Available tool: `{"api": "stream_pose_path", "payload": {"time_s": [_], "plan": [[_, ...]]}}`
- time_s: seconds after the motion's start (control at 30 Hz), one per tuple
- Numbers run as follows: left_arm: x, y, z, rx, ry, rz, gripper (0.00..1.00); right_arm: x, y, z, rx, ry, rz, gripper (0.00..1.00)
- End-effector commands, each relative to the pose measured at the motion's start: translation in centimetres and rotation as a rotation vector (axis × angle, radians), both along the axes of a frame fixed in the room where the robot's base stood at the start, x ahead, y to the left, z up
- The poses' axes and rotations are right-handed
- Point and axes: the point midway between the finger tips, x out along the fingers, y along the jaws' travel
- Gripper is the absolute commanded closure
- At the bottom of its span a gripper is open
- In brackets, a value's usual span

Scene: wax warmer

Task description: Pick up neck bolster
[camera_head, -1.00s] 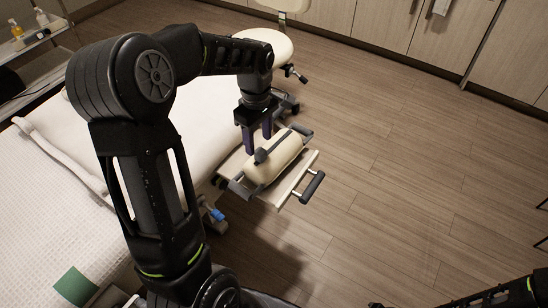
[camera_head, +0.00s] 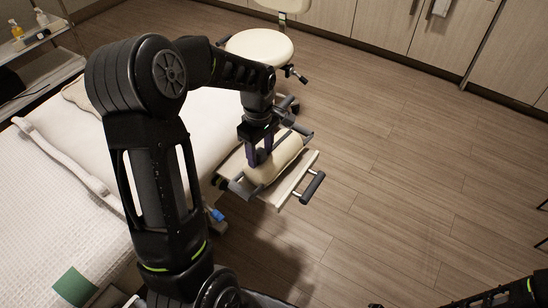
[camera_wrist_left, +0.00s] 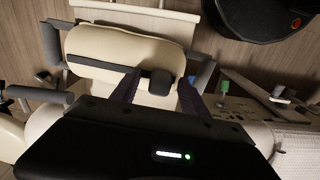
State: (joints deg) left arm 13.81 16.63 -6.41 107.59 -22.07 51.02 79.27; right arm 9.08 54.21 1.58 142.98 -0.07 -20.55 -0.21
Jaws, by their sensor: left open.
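The neck bolster (camera_head: 287,157) is a cream, rounded cylinder lying on a small pale board with grey handles at the end of the treatment bed. It also shows in the left wrist view (camera_wrist_left: 105,43), with a dark strap (camera_wrist_left: 98,63) across it ending in a thick dark knob (camera_wrist_left: 160,82). My left gripper (camera_head: 260,157) is open, its fingers pointing down at the near end of the bolster. In the left wrist view the fingers (camera_wrist_left: 157,82) stand apart on either side of the knob. Whether they touch the bolster is unclear.
The pale board (camera_head: 297,182) has a grey bar handle (camera_head: 312,187) on its right. The white bed (camera_head: 40,170) lies to the left. A round cream stool (camera_head: 260,46) stands behind. The wooden floor (camera_head: 420,170) at right is clear. Part of my right arm shows at lower right.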

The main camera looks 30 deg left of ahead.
Motion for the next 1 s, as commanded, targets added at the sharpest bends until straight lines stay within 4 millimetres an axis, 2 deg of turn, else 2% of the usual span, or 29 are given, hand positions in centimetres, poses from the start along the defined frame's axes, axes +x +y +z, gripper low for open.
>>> {"api": "stream_pose_path", "payload": {"time_s": [0.3, 0.9, 1.0], "plan": [[0.01, 0.02, 0.03, 0.0, 0.0, 0.0, 0.49, 0.0, 0.0, 0.0, 0.0, 0.0, 0.0, 0.53], [0.01, 0.01, 0.03, 0.0, 0.0, 0.0, 0.98, 0.0, 0.0, 0.0, 0.0, 0.0, 0.0, 0.53], [0.01, 0.01, 0.03, 0.0, 0.0, 0.0, 1.0, 0.0, 0.0, 0.0, 0.0, 0.0, 0.0, 0.53]]}}
